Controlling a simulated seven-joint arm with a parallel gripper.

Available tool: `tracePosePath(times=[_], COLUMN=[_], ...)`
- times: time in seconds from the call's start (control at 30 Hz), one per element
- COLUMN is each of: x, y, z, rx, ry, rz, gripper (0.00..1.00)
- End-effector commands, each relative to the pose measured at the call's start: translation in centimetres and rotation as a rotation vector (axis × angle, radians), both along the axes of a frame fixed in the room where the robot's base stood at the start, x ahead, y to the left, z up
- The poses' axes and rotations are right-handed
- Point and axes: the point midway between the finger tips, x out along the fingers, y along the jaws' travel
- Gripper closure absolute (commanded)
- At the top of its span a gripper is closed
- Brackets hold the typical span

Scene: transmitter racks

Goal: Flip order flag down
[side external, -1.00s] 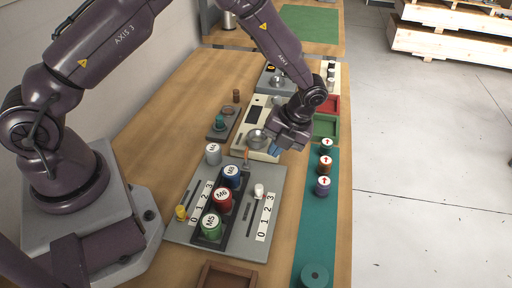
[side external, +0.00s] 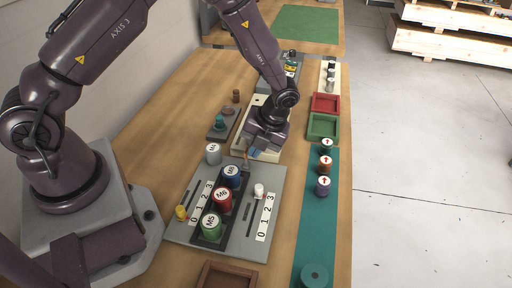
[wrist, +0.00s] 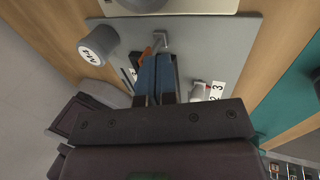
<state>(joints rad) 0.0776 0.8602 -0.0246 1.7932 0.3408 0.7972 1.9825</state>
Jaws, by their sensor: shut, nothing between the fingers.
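The likely order flag is a small orange piece (side external: 246,163) at the far edge of the grey rack panel (side external: 266,218). In the wrist view the orange piece (wrist: 148,53) shows beside a small grey block, just beyond my fingertips. My gripper (side external: 255,153) is shut and empty, its blue fingers (wrist: 155,75) pointing down close to the flag. I cannot tell whether they touch it. The gripper and fingers hide part of the panel in the wrist view.
The panel carries blue, red and green labelled cylinders (side external: 222,201), a yellow knob (side external: 181,212) and a white knob (side external: 259,190). A grey M4 cylinder (side external: 213,153) stands at its far left. A teal strip (side external: 310,225) with several cylinders lies right; red and green trays (side external: 323,126) stand beyond.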

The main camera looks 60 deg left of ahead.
Motion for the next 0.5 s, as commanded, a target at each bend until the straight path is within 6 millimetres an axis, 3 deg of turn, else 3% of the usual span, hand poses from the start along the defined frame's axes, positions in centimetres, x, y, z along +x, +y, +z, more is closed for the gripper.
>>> tracePosePath(times=[0.5], x=[-0.45], y=[0.49], z=[0.21], rx=[-0.065], ry=[-0.064], rz=[0.001], gripper=[1.00])
